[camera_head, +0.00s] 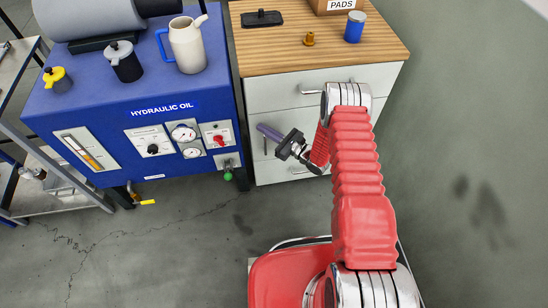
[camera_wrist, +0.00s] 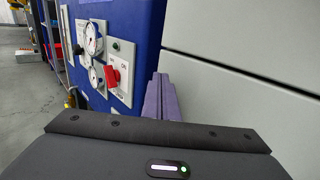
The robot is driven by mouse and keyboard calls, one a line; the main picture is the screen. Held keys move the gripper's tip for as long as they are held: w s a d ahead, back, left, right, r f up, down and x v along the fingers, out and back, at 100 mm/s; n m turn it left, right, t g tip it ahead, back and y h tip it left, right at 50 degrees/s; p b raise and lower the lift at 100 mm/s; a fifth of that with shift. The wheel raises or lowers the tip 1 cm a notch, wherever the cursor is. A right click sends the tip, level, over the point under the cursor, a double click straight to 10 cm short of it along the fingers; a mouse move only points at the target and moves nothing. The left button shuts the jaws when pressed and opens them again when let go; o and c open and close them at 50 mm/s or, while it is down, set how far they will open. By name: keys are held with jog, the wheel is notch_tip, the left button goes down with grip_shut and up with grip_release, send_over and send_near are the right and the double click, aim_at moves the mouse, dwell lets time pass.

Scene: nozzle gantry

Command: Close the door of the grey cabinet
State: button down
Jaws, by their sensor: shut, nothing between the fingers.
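The grey cabinet (camera_head: 283,95) stands under a wooden top, right of the blue hydraulic oil unit. Its front has a drawer with a horizontal bar handle and lower panels partly behind my arm. I cannot tell for sure whether that door is fully flush. My gripper (camera_head: 268,131) is shut and empty in front of the cabinet's left part, pointing left. In the wrist view its purple fingers (camera_wrist: 157,97) are together, beside the pale cabinet front (camera_wrist: 240,85); contact cannot be told.
The blue hydraulic unit (camera_head: 90,110) stands close on the left, with gauges, a red knob and a green-ended valve (camera_head: 228,176). A beige jug (camera_head: 187,45) stands on it. A blue can (camera_head: 354,27) and a box are on the wooden top (camera_head: 290,50). Front floor is clear.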

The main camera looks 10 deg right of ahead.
jog(key=s+d, duration=0.1)
jog(key=s, duration=1.1)
jog(key=shift+d+f, duration=0.15)
jog(key=shift+f, duration=0.1)
